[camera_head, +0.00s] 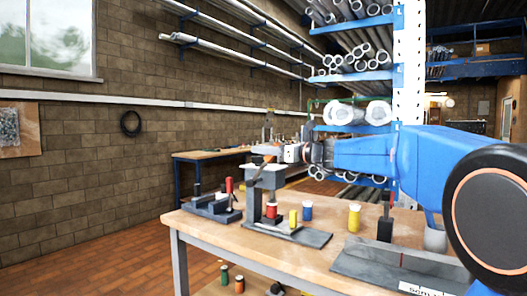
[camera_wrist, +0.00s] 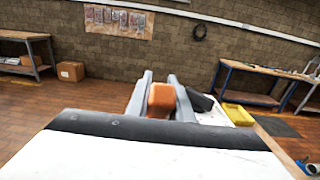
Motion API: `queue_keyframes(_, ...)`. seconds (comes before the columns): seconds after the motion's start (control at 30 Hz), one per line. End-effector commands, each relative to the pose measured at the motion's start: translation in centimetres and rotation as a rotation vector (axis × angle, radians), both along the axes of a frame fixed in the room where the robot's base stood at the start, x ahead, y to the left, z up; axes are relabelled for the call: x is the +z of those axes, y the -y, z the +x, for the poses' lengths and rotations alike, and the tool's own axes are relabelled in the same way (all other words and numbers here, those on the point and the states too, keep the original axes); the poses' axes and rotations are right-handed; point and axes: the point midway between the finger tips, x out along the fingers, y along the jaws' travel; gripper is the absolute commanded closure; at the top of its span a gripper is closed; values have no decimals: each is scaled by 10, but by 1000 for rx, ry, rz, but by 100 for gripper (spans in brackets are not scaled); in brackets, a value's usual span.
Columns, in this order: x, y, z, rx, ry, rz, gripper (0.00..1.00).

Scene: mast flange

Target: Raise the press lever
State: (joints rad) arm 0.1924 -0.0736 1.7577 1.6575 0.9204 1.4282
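The press (camera_head: 266,177) stands on the wooden workbench, with a grey head on a dark column and a flat dark base. A red cylinder (camera_head: 271,210) stands under its head. An orange lever handle (camera_head: 267,160) shows just above the head, small and partly hidden. My gripper (camera_head: 283,153) reaches in from the right at that height. In the wrist view the orange handle (camera_wrist: 161,98) fills the gap between my two grey fingers, which look closed against its sides. The rest of the lever is hidden there.
Left of the press is a dark fixture with a red upright handle (camera_head: 229,185). A yellow block (camera_head: 293,218), a blue cylinder (camera_head: 307,211) and a yellow cylinder (camera_head: 354,218) stand to its right. A dark plate fixture (camera_head: 395,262) lies at the front right.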

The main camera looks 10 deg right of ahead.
Motion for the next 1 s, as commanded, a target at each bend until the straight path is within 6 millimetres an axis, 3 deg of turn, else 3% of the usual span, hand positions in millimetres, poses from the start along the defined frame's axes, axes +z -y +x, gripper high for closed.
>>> queue_keyframes(0.47, 4, -6, 6, 1, -47, -43, 100)
queue_keyframes(1.0, 12, -35, 39, 0, -297, -268, 100)
